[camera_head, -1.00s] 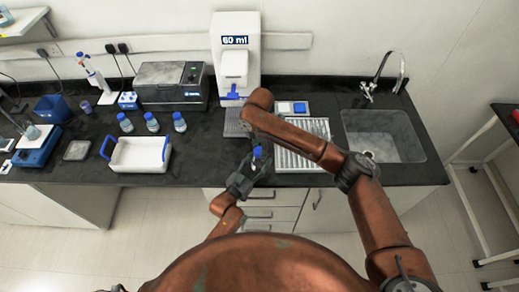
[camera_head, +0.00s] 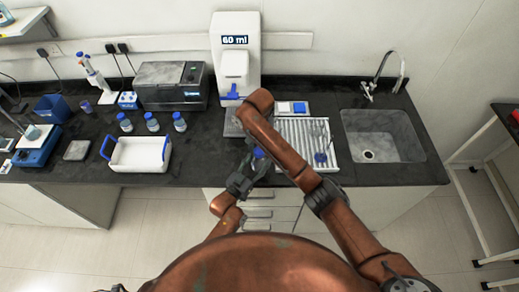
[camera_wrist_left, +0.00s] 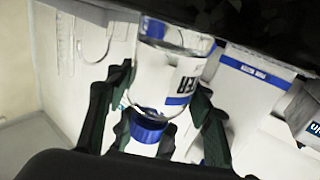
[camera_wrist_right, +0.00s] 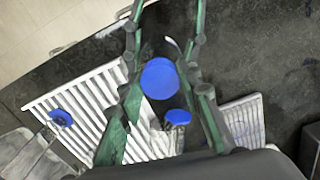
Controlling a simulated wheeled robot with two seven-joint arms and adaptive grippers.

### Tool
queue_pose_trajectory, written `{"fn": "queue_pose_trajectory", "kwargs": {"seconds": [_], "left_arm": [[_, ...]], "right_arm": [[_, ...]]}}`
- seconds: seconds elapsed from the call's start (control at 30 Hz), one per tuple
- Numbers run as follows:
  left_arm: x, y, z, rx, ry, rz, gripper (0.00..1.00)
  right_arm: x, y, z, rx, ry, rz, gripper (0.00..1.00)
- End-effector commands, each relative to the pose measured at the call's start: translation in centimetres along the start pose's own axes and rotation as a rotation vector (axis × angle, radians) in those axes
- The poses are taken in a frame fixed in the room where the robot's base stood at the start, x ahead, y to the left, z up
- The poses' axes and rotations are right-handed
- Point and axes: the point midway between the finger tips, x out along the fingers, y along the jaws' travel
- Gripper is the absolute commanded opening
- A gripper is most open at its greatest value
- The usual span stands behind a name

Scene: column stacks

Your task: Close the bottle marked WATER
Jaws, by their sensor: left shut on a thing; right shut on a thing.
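My left gripper (camera_head: 252,168) is shut on a clear bottle (camera_wrist_left: 170,65) over the counter's front edge. In the left wrist view the bottle's label shows the letters TER above a blue band. A blue cap (camera_wrist_left: 147,127) sits at the bottle's mouth; it also shows in the head view (camera_head: 258,153). In the right wrist view my right gripper (camera_wrist_right: 160,85) is around this cap (camera_wrist_right: 160,76), a finger on each side, shut on it. My right forearm partly hides this spot in the head view. I cannot tell how tightly the cap sits.
A white tray with blue handles (camera_head: 121,165) and several blue-capped bottles (camera_head: 152,122) stand left. A dispenser (camera_head: 250,50) reading 60 ml stands behind the grippers. A white drying rack (camera_head: 340,150) holding a blue-topped item (camera_head: 320,157) and a sink (camera_head: 382,135) are right.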

Motion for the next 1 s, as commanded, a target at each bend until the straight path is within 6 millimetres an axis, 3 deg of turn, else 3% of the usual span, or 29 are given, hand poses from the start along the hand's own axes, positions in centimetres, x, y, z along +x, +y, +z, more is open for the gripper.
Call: {"fn": "queue_pose_trajectory", "kwargs": {"seconds": [0.2,0.43,0.57,0.6,0.83,1.0], "left_arm": [[-0.05,-0.02,0.03,0.000,0.000,0.000,0.00],[-0.05,-0.03,0.03,0.000,0.000,-0.001,0.00],[-0.05,-0.03,0.04,0.000,0.000,-0.001,0.00],[-0.05,-0.03,0.04,0.000,0.000,-0.001,0.00],[-0.04,-0.02,0.04,0.000,0.000,0.000,0.00],[-0.02,0.00,0.03,0.000,-0.001,0.000,0.00]], "right_arm": [[0.00,0.19,-0.15,0.454,0.003,0.002,0.03],[0.01,0.22,-0.18,0.846,0.005,0.001,0.03],[0.01,0.22,-0.19,0.843,0.005,0.001,0.03],[0.00,0.22,-0.19,0.843,0.005,0.001,0.33],[0.01,0.14,-0.13,0.839,0.003,0.001,0.49],[0.01,0.08,-0.09,0.838,0.002,0.000,0.50]]}}
